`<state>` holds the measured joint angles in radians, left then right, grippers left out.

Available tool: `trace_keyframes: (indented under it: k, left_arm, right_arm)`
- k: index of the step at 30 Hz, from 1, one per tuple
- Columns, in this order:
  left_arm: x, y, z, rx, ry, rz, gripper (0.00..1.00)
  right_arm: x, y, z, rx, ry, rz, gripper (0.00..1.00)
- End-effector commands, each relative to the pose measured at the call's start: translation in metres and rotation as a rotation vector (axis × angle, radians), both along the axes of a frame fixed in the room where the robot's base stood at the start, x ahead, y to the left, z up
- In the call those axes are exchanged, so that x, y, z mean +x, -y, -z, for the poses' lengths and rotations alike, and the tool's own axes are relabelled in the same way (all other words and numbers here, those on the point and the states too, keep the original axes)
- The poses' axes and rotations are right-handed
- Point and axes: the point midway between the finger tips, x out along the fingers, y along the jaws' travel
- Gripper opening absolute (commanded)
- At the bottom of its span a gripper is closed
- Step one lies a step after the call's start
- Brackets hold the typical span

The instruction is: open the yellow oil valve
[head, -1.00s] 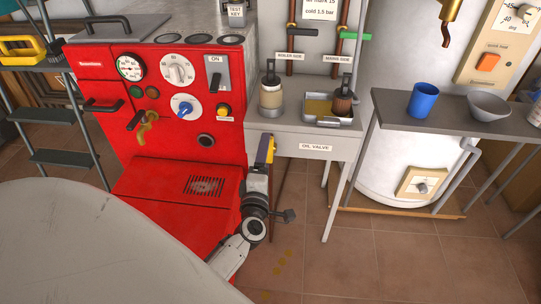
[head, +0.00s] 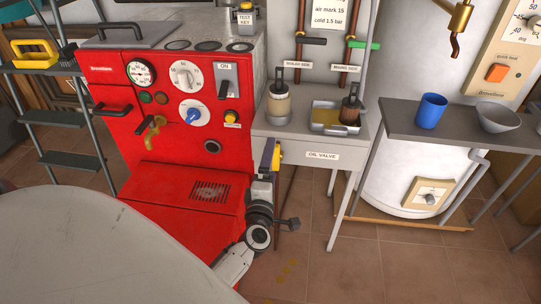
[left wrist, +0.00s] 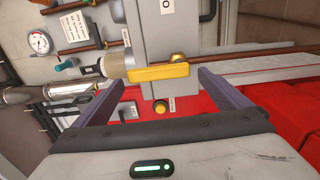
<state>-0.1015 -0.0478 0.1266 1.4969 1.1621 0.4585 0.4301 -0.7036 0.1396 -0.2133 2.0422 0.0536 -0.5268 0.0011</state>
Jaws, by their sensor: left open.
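The yellow oil valve lever (head: 277,155) is at the left end of the grey bench front, left of the OIL VALVE label (head: 321,155). In the left wrist view the yellow lever (left wrist: 158,73) lies crosswise, with a round brassy pivot at its right end. My left gripper (head: 268,154) is beside the lever, its dark finger partly covering it. In the left wrist view my left gripper (left wrist: 158,82) is open, one finger at each end of the lever. No clear contact with the lever shows. My right gripper is not in view.
The red boiler (head: 200,130) with dials and knobs stands left of the lever. A filter jar (head: 278,103) and a tray (head: 333,128) sit on the bench above. A side table with a blue cup (head: 431,110) is at the right. Floor below is open.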

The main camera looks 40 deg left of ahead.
Motion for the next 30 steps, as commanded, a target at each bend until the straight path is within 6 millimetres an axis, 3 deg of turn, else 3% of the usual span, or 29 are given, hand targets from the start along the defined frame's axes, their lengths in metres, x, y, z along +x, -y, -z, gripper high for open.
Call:
trace_keyframes:
  k: [5,12,21,30]
  left_arm:
    - [0.0,0.0,-0.011,0.002,0.001,-0.001,0.96]
    - [0.001,0.0,-0.053,0.002,0.006,0.0,0.96]
    - [0.003,0.0,-0.099,0.007,0.015,-0.002,0.96]
    - [0.001,-0.001,-0.105,0.004,0.006,-0.001,0.96]
  right_arm:
    - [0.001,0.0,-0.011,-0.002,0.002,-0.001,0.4]
    - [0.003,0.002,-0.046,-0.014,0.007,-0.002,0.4]
    - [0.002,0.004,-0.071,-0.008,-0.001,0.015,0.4]
    - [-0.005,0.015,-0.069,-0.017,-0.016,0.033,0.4]
